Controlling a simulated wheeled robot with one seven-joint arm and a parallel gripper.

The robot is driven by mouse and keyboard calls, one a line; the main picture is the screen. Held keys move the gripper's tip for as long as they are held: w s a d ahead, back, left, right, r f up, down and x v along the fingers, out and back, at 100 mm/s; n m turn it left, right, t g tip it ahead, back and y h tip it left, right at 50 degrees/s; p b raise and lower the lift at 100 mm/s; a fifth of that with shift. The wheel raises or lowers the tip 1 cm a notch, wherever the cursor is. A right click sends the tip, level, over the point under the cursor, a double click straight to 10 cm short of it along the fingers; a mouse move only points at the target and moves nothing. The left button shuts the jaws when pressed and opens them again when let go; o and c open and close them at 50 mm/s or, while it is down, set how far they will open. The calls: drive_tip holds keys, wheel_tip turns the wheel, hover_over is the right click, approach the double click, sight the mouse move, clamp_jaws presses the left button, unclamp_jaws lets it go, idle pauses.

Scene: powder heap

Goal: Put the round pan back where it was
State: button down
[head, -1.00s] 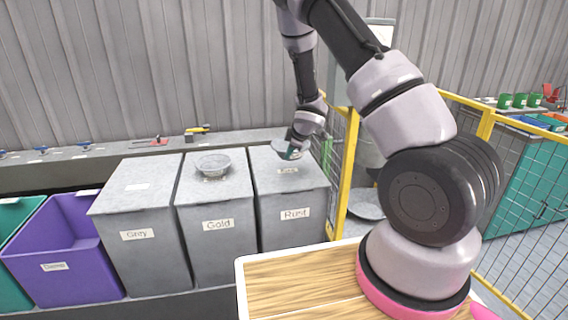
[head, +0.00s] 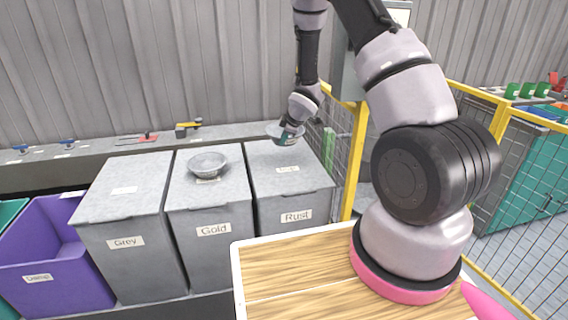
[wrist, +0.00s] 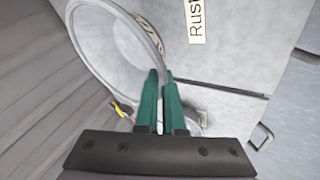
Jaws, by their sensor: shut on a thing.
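My gripper (head: 287,140) is above the lid of the grey Rust bin (head: 300,217). It is shut on the rim of a round grey metal pan (head: 274,129). In the wrist view, the green fingers (wrist: 160,80) pinch this rim, and the pan (wrist: 153,45) extends to the upper left, seen nearly as a ring. The held pan is partly hidden by the fingers in the head view. A second round metal pan (head: 208,164) rests on the lid of the Gold bin (head: 212,230).
The grey Grey bin (head: 126,241) and an open purple bin (head: 50,277) stand to the left. A ledge (head: 105,150) with small tools runs behind the bins. A yellow-framed mesh fence (head: 357,150) stands right of the Rust bin. The Rust lid is clear except for a label.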

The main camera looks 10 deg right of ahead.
wheel_tip(320, 180, down, 10)
drive_tip(key=shift+r, duration=0.2)
idle(0.3)
drive_tip(key=c, duration=1)
unclamp_jaws()
drive_tip(key=shift+f, duration=0.15)
drive_tip(key=shift+s+r, duration=0.15)
drive_tip(key=shift+r, duration=0.25)
drive_tip(key=v, duration=1.1)
drive_tip(key=shift+s+r, duration=0.2)
drive_tip(key=shift+s+d, duration=0.1)
